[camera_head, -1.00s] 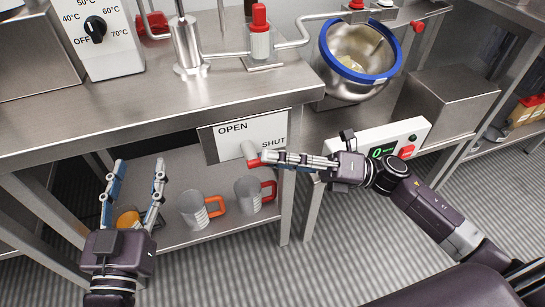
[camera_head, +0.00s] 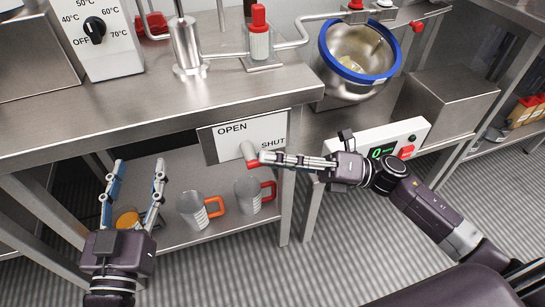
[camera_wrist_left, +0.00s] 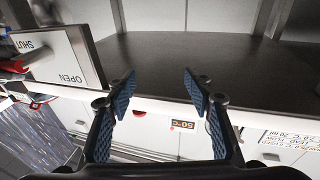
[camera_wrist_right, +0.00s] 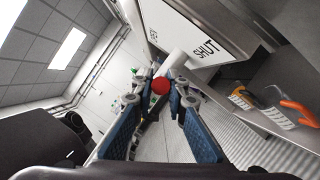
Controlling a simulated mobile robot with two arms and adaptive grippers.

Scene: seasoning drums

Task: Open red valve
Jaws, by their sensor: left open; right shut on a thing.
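The red valve (camera_head: 253,164) is a grey lever with a red tip, on the front of a plate (camera_head: 250,137) marked OPEN at left and SHUT at right. The lever slants downward, its tip below the plate, nearer the SHUT side. My right gripper (camera_head: 264,158) reaches in from the right and is shut on the lever's red end. In the right wrist view, the red ball of the valve (camera_wrist_right: 160,86) shows between the fingers. My left gripper (camera_head: 133,165) is open and empty, over the lower shelf, left of the plate; its spread fingers show in the left wrist view (camera_wrist_left: 158,82).
Clear mugs with orange (camera_head: 201,210) and red handles (camera_head: 254,195) stand on the lower shelf below the valve. A white control box with a green display (camera_head: 390,144) sits behind my right arm. A steel bowl with a blue rim (camera_head: 352,84) is above.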

